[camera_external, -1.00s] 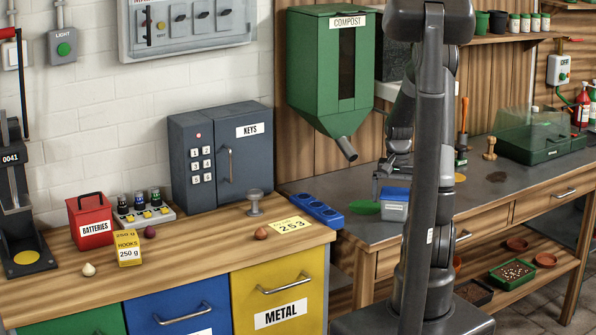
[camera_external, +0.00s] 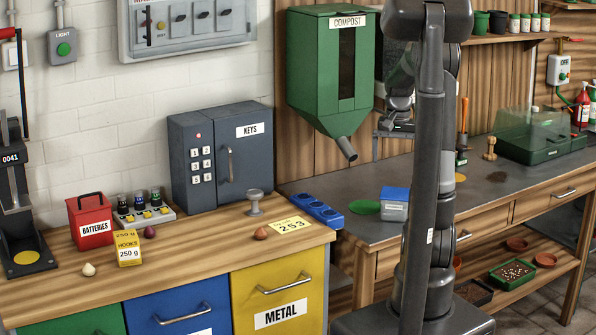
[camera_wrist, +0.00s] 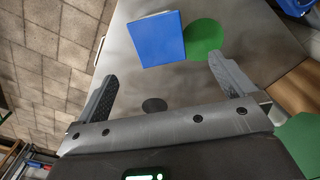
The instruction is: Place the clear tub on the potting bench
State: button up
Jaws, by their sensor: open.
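The clear tub (camera_external: 395,211), greyish with a blue lid, stands upright on the potting bench (camera_external: 350,227), beside the round green patch. In the wrist view its blue lid (camera_wrist: 157,38) lies beyond my fingertips, next to the green patch (camera_wrist: 203,38). My gripper (camera_wrist: 165,72) is open with nothing between its fingers. In the external view my gripper (camera_external: 394,152) hangs above the tub and apart from it, partly hidden by my own arm.
The green compost hopper (camera_external: 330,75) hangs left of my gripper, its spout low over the bench. A green-based clear cover (camera_external: 540,135) stands farther right.

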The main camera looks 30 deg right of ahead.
jog(key=s+a+r+n+t, duration=0.2)
jog(key=s+a+r+n, duration=0.1)
jog(key=s+a, duration=0.4)
jog(key=s+a+r+n+t, duration=0.3)
jog(key=s+a+r+n, duration=0.1)
jog(key=a, duration=1)
jog(key=s+n, duration=0.1)
jog(key=s, duration=0.1)
jog(key=shift+s+a+r+n, duration=0.15)
jog(key=shift+s+a+n, duration=0.05)
jog(key=shift+s+n, duration=0.2)
